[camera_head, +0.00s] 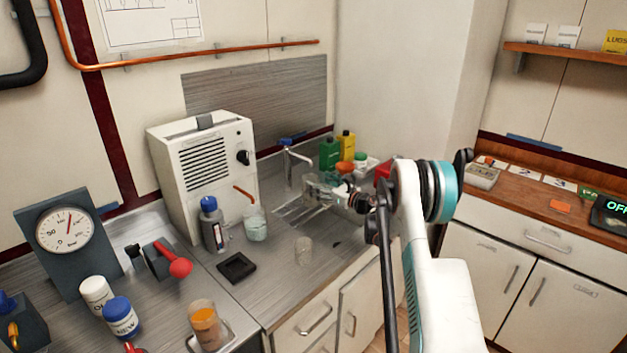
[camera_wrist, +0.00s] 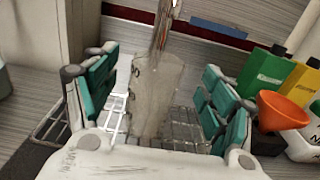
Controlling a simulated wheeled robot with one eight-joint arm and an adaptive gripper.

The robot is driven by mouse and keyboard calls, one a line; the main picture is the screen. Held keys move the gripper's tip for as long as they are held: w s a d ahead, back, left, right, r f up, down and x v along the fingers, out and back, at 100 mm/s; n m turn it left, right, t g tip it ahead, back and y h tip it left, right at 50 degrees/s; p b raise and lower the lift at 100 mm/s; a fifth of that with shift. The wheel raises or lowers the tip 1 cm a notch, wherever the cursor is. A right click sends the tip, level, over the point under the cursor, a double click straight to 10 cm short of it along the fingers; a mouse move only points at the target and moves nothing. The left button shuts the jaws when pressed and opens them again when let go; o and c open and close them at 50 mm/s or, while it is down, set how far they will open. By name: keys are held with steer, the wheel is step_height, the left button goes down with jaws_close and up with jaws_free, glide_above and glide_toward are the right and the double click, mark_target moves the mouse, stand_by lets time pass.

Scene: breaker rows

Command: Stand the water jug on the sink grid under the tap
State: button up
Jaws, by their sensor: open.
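The clear water jug (camera_wrist: 155,88) is between the spread teal-padded fingers of my gripper (camera_wrist: 160,100) in the wrist view, with a visible gap to the right finger. It looks upright, over the wire sink grid (camera_wrist: 185,126), just in front of the metal tap (camera_wrist: 163,22). Whether its base touches the grid is hard to tell. In the head view, the jug (camera_head: 318,188) shows beside the blue-topped tap (camera_head: 287,165), and my gripper (camera_head: 345,190) reaches it from the right. My gripper is open.
Green and yellow bottles (camera_head: 336,150) and an orange funnel (camera_wrist: 285,108) stand close on the right of the jug. A beaker (camera_head: 254,222) stands left of the sink, by the white cabinet (camera_head: 200,170). An empty glass (camera_head: 303,250) stands on the counter in front.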

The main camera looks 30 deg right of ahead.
steer(key=p+v, duration=0.1)
steer(key=v, duration=0.7)
stand_by(1.9)
